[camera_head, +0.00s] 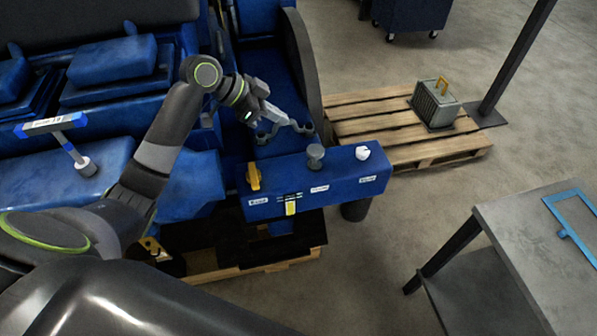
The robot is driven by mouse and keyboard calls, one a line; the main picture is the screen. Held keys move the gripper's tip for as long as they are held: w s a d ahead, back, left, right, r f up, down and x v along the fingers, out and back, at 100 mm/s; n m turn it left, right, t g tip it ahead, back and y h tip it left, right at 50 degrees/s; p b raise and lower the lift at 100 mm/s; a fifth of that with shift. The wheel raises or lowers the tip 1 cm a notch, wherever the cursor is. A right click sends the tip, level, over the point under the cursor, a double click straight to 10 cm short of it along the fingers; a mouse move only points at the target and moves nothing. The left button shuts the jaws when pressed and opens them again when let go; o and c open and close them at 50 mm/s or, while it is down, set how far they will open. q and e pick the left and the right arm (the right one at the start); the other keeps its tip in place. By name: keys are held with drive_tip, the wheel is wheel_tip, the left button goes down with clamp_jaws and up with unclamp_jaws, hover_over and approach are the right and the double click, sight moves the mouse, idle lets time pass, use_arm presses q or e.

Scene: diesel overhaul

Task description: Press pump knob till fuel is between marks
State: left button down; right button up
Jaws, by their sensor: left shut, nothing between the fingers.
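A blue control box (340,185) carries a yellow lever (253,177) at its left, a grey round-topped knob (315,155) in the middle and a white knob (362,152) at its right. Each has a small label below, too small to read. A small yellow sight gauge (291,206) with dark marks above it is on the front face; its fuel level is too small to judge. My left gripper (286,131) is shut and empty, just behind and left of the grey knob, apart from it as far as I can tell. My right gripper is not in view.
Blue engine blocks (112,60) fill the left and back. A blue T-handled tool (66,150) stands on the left block. A wooden pallet (365,108) with a grey crate (435,105) lies behind. A grey table (540,250) holds a blue frame (563,233) at right.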

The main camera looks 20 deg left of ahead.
use_arm(q)
drive_tip(key=shift+r, duration=0.3)
drive_tip(key=b, duration=0.9)
hover_over(319, 149)
drive_tip(key=s+a, duration=0.2)
drive_tip(key=a, duration=0.1)
drive_tip(key=f, duration=0.7)
drive_tip(key=shift+w+d+f, duration=0.2)
drive_tip(key=shift+w+f, duration=0.05)
drive_tip(key=shift+f, duration=0.05)
drive_tip(key=shift+f+b, duration=0.85)
drive_tip(key=shift+b, duration=0.05)
drive_tip(key=shift+f+b, duration=0.85)
wheel_tip(319, 149, down, 4)
drive_tip(key=shift+s+r+b, duration=0.1)
drive_tip(key=shift+r+b, duration=0.05)
drive_tip(key=shift+b, duration=0.7)
